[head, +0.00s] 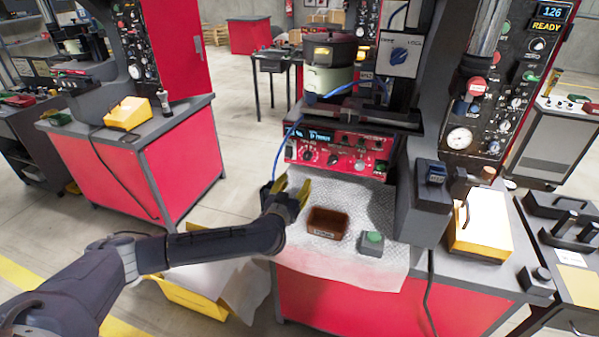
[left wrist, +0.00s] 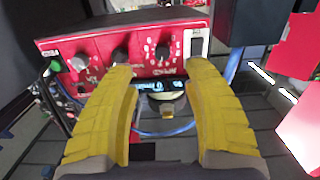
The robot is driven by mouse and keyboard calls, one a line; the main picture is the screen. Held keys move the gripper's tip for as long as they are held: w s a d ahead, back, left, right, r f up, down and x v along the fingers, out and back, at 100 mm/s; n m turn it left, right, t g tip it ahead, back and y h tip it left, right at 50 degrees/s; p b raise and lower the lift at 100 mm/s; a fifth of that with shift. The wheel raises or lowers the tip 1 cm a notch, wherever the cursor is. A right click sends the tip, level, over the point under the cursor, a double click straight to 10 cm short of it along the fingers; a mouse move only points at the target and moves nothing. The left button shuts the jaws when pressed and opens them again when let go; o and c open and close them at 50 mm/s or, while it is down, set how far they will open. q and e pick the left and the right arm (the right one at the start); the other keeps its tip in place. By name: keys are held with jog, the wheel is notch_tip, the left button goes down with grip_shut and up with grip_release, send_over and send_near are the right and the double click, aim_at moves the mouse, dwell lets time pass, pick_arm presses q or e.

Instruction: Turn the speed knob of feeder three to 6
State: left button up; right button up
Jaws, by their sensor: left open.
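The red feeder control panel (head: 340,151) stands under the bowl feeder (head: 330,62) at the centre of the head view. It carries a small lit display (head: 320,135) and a row of dark knobs. In the left wrist view the panel (left wrist: 105,42) appears upside down, with a grey knob (left wrist: 78,63) and dark knobs (left wrist: 163,51). I cannot read which knob is speed or its setting. My left gripper (head: 292,187) is open and empty in front of the panel's left side. Its yellow fingers (left wrist: 160,70) reach toward the panel, apparently without touching a knob. My right gripper is not in view.
A brown bin (head: 326,223) and a grey box with a green button (head: 373,243) stand on the white mat (head: 335,266) before the panel. A blue cable (head: 279,152) hangs left of the panel. A dark grey box (head: 422,205) stands to its right.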

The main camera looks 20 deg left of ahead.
aim_at(307, 157)
pick_arm(q)
jog(key=s+d+f+n+g, duration=0.15)
jog(key=s+f+n, duration=0.25)
jog(key=n, duration=0.5)
notch_tip(307, 157, up, 6)
jog(key=a+n+t, duration=0.2)
jog(key=n, duration=2.5)
jog(key=w, duration=1.6)
jog(key=shift+w+d, duration=0.15)
jog(key=shift+w, duration=0.2)
